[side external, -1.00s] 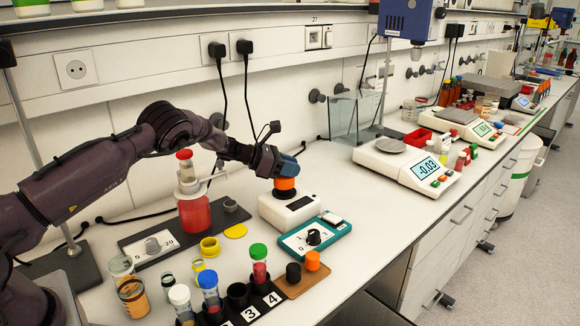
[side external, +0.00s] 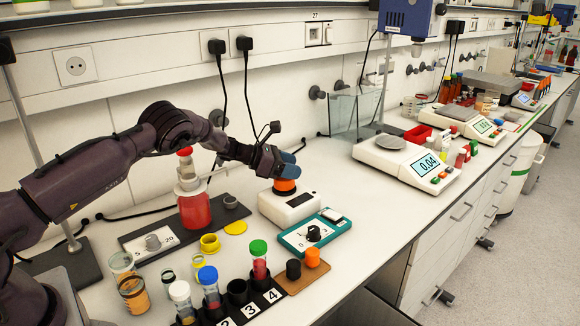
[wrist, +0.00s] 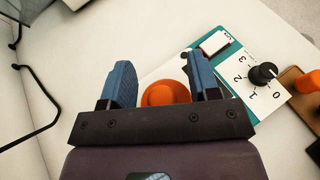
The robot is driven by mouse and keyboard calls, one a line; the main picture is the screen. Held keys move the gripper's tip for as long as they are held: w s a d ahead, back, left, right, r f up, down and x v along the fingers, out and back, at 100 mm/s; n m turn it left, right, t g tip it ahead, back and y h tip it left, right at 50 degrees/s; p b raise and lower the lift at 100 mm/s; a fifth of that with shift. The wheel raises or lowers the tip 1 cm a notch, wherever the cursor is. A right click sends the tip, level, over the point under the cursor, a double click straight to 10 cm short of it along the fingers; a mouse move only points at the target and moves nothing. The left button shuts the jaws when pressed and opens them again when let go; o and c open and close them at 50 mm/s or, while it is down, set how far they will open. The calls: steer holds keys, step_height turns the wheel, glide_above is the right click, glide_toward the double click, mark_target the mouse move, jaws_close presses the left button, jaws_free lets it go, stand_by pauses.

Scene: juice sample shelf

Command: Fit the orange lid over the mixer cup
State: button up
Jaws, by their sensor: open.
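The orange lid (side external: 285,186) sits on top of the white mixer box (side external: 290,207). In the wrist view the orange lid (wrist: 165,94) shows as a round cap between my two blue fingers, closer to the right one. My gripper (side external: 288,165) is open and just above the lid in the side view. The same gripper (wrist: 158,78) shows a wide gap between its fingers in the wrist view, with clear space on the left side of the lid.
A teal dial box (side external: 314,233) stands in front of the mixer. A red bottle (side external: 195,210) stands to the left. A black rack (side external: 250,305) holds capped tubes, beside a brown board (side external: 300,279) with an orange cap (side external: 312,258). The counter right of the mixer is clear.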

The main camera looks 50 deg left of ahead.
steer(key=shift+s+a+r, duration=0.25)
steer(key=shift+s+a, duration=0.05)
steer(key=shift+s, duration=0.1)
steer(key=v, duration=0.2)
steer(key=r+v, duration=0.1)
steer(key=v, duration=0.1)
steer(key=shift+d, duration=0.1)
steer(key=a+r+n+y, duration=0.4)
steer(key=a+n+y, duration=0.3)
steer(key=n, duration=0.5)
steer(key=s+a+r+n+g+y, duration=0.2)
steer(key=s+r+n+y, duration=0.4)
steer(key=n, duration=0.9)
steer(key=s+d+r+n+g+h, duration=0.1)
steer(key=s+d+r+n+h, duration=0.1)
steer(key=s+d+n, duration=0.3)
steer(key=s+d+r+n+g+h, duration=0.1)
steer(key=s+d+r+n, duration=0.3)
steer(key=s+d, duration=0.8)
steer(key=s+d+r+n+g+h, duration=0.2)
steer(key=s+d+n, duration=0.4)
steer(key=s, duration=0.9)
steer(key=d+r+h, duration=0.1)
steer(key=d+r, duration=0.1)
steer(key=d, duration=0.1)
steer(key=shift+s+d, duration=0.25)
steer(key=shift+s, duration=0.15)
